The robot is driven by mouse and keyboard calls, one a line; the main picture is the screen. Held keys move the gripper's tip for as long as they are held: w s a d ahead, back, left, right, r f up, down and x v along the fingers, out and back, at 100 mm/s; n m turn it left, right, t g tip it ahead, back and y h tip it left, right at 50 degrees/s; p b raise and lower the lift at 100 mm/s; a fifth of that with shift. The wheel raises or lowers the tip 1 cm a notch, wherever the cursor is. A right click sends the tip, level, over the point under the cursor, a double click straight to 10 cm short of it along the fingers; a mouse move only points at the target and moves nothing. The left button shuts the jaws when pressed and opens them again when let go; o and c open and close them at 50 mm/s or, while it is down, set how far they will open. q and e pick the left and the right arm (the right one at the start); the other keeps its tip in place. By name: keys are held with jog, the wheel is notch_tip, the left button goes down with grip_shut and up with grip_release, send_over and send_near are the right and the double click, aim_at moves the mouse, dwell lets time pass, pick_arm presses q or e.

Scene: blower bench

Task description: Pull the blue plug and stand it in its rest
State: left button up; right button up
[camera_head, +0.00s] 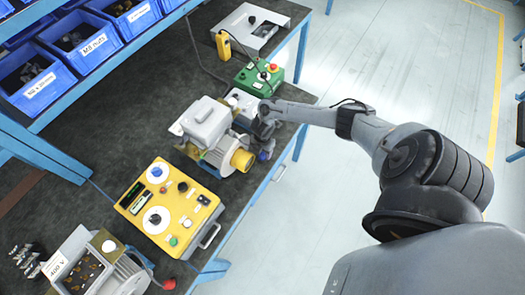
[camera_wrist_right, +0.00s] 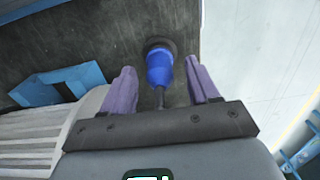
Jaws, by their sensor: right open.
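The blue plug (camera_wrist_right: 159,68) shows in the right wrist view, with its far end at a dark round base (camera_wrist_right: 158,44) on the bench and its narrow grey tail toward my palm. My right gripper (camera_wrist_right: 161,78) is open, with one purple finger on each side of the plug and a visible gap on both sides. In the head view, my right gripper (camera_head: 266,137) is over the bench's edge beside the motor, and a small blue part (camera_head: 263,155) shows just below it. I cannot tell whether the round base is a socket or the rest. My left gripper is out of view.
A blower motor with a yellow end (camera_head: 241,160) stands beside the gripper. A green box (camera_head: 258,78) and a yellow control box (camera_head: 170,208) are near it. In the wrist view, a blue bracket (camera_wrist_right: 88,73) is to the left. Open floor (camera_head: 370,60) is to the right.

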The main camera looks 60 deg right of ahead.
notch_tip(320, 180, up, 10)
jog(key=shift+f+p, duration=0.2)
jog(key=shift+p, duration=0.55)
jog(key=shift+r, duration=0.55)
